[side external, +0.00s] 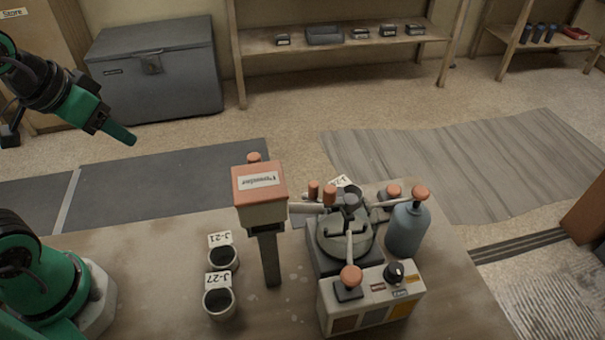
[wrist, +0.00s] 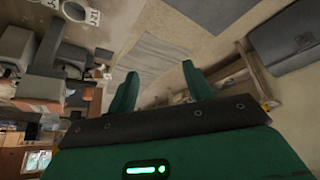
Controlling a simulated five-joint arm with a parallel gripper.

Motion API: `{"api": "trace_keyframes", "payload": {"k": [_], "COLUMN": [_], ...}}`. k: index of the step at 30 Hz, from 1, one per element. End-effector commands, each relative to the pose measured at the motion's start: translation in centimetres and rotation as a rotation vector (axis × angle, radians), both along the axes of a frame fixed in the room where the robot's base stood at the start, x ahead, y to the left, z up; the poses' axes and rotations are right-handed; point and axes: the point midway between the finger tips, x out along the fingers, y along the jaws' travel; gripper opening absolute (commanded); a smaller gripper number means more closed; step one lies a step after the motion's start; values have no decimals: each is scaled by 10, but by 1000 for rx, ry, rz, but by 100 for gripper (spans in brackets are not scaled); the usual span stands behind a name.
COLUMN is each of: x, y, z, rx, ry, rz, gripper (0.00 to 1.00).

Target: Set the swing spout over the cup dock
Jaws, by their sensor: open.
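A machine with a round grey turret (side external: 345,237) stands on the bench in the side external view. Pale arms radiate from its hub, with orange knobs at or near their ends; I cannot tell for certain which arm is the swing spout. One arm reaches right to the grey-blue bottle, one comes forward to the control box, and one points left toward the orange-topped post (side external: 262,215). No part is clearly marked as the cup dock. My gripper (side external: 124,136) is high at the upper left, apart from the machine. In the wrist view my gripper (wrist: 161,64) has its fingers spread and empty.
Two cups labelled J-21 (side external: 223,258) and J-27 (side external: 219,302) stand left of the post. The grey-blue bottle (side external: 408,230) stands right of the turret. A control box (side external: 372,303) with a black dial is in front. The bench's left middle is clear.

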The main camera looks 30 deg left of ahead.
Motion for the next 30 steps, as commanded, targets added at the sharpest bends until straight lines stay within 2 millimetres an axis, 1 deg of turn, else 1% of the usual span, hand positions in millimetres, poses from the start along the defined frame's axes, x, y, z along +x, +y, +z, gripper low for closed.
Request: {"api": "trace_keyframes", "payload": {"k": [8, 9, 10, 17, 23, 30], "x": [0, 0, 0, 8, 29, 67], "y": [0, 0, 0, -4, -16, -42], "z": [0, 0, 0, 4, 11, 18], "rx": [0, 0, 0, -16, -55, -108], "ry": [0, 0, 0, 17, 61, 138], "rz": [0, 0, 0, 12, 49, 120], "gripper": [51, 43, 41, 41, 41, 41]}}
